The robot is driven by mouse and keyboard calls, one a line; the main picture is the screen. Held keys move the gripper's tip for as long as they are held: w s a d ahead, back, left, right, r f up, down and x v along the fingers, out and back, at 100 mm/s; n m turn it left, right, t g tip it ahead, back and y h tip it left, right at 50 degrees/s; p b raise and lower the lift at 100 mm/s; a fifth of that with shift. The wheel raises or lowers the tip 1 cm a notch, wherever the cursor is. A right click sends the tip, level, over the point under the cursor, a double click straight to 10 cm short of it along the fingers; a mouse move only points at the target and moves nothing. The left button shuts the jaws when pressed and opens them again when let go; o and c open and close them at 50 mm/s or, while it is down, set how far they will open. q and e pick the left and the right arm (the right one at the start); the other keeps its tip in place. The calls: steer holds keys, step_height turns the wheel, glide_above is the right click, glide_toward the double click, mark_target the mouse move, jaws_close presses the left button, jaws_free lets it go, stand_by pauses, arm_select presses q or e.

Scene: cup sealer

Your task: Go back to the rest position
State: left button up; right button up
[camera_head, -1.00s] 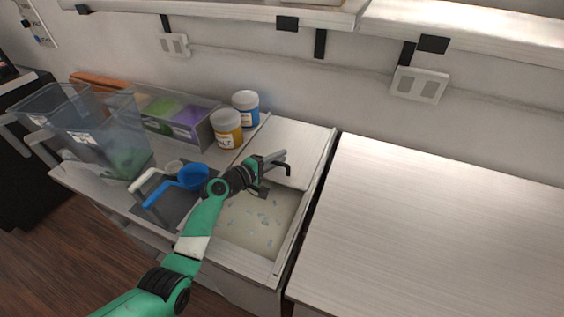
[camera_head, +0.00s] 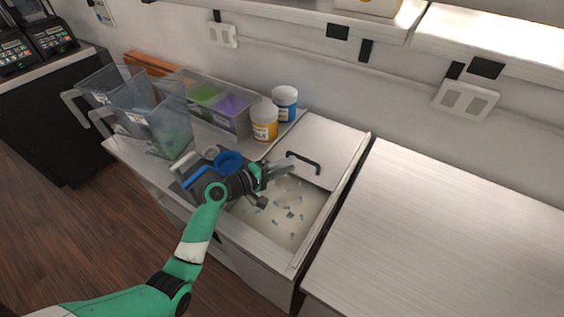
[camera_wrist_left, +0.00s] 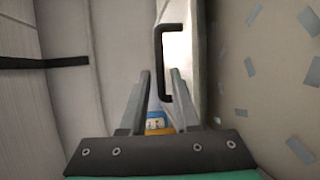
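My left gripper (camera_head: 286,168) is over the ice bin (camera_head: 262,238), beside the black handle (camera_head: 303,163) of the bin's sliding lid (camera_head: 318,138). In the left wrist view its two fingers (camera_wrist_left: 161,74) are apart with nothing between them. The handle also shows there (camera_wrist_left: 160,62), just beyond the fingertips and not gripped. The lid covers the back part of the bin, and the front part is open with pale bluish pieces inside. My right gripper is in no view.
Blue and white scoops (camera_head: 228,161) lie left of the gripper. A yellow-labelled jar (camera_head: 264,122), a blue-labelled jar (camera_head: 285,103), a divided container (camera_head: 243,121) and clear pitchers (camera_head: 168,128) stand behind and left. The right counter (camera_head: 440,230) is bare.

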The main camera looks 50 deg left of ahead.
arm_select(q)
steer(key=shift+s+r, duration=0.15)
steer(key=shift+s, duration=1)
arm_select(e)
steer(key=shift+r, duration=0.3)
